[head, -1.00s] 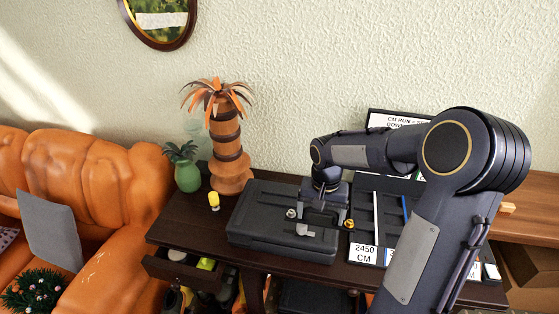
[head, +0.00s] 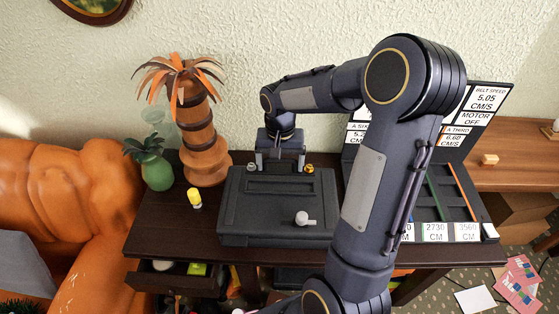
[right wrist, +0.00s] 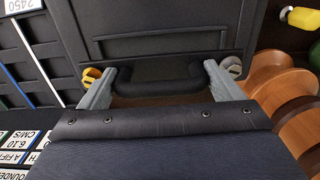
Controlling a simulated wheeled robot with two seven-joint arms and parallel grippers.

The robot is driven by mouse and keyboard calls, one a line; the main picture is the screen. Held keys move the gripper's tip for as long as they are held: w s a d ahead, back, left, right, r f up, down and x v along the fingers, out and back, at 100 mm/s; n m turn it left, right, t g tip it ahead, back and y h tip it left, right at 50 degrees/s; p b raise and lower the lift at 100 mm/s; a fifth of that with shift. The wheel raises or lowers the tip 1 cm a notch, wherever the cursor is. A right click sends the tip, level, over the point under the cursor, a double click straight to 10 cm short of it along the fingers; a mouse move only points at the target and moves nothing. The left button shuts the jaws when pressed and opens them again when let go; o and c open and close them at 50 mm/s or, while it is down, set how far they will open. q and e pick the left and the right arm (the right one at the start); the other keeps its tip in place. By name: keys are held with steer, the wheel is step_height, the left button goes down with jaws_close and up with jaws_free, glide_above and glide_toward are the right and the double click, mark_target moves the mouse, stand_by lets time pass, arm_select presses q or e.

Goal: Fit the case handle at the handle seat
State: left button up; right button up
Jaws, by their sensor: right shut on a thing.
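The dark case (head: 232,203) lies flat on the dark table, with a long recessed panel on its lid, which may be the handle seat. My right gripper (head: 280,163) is at the case's far edge, pointing down. In the right wrist view its two grey fingers (right wrist: 160,70) straddle the black case handle (right wrist: 158,88), which is held by the case's edge (right wrist: 150,16). A gold knob (head: 309,169) and a silver knob (head: 252,167) sit just outside the fingers. I cannot tell whether the handle touches the case. My left gripper is out of view.
A whitish knob (head: 303,218) sits on the lid's near right. A panel with number labels (head: 466,232) is right. A drawer (head: 165,278) hangs open below.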

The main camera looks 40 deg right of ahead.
mark_target(280, 170)
steer(key=shift+f+b, duration=2.15)
steer(key=shift+f, duration=0.7)
steer(key=shift+f+b, duration=0.85)
steer(key=shift+f, duration=0.15)
steer(key=o, duration=0.6)
steer(key=shift+o, duration=1.3)
step_height(280, 170, up, 8)
steer(key=shift+f, duration=0.25)
steer(key=shift+r, duration=0.15)
